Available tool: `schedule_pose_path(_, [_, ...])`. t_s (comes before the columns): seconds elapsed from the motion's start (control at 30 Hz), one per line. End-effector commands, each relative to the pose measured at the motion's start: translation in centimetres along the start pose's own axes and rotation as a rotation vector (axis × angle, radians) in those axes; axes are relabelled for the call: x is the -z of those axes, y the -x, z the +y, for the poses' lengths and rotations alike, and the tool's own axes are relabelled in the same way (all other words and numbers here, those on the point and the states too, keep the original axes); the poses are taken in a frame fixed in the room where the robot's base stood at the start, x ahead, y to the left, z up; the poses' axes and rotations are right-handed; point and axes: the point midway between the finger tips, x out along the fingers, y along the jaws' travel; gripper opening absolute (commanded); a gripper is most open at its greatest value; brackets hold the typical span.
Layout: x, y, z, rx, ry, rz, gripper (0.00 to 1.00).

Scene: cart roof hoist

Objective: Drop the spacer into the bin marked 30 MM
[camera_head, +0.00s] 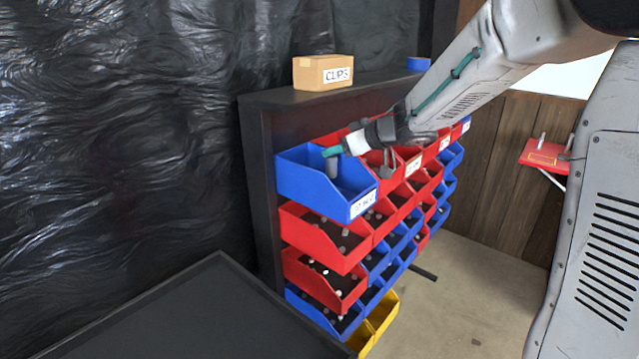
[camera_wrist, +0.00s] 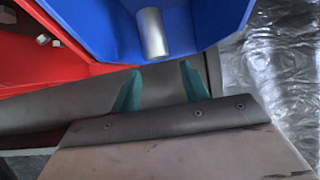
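The spacer (camera_head: 333,168) is a small grey cylinder, seen over the inside of the top-left blue bin (camera_head: 308,186). In the wrist view the spacer (camera_wrist: 153,32) is beyond my fingertips, against the blue of the bin (camera_wrist: 205,18). I cannot tell whether it rests on the bin's floor or is in the air. The bin's white front label (camera_head: 362,205) is too blurred to read surely. My gripper (camera_head: 335,151) is above this bin; in the wrist view its teal fingers (camera_wrist: 161,78) are apart with nothing between them.
Red, blue and yellow bins fill the dark rack; a red bin (camera_head: 325,241) below holds small parts. A box marked CLIPS (camera_head: 323,73) stands on the rack top (camera_head: 275,98). Black sheeting (camera_head: 120,120) hangs at the left. A red shelf (camera_head: 545,154) is at the right.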

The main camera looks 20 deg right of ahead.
Motion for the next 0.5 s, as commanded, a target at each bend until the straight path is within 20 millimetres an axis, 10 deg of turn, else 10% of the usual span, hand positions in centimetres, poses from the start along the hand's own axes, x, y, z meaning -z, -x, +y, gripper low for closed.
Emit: schedule_pose_path(0.5, [0.1,2.6,0.1,-0.003,0.001,0.002,0.52])
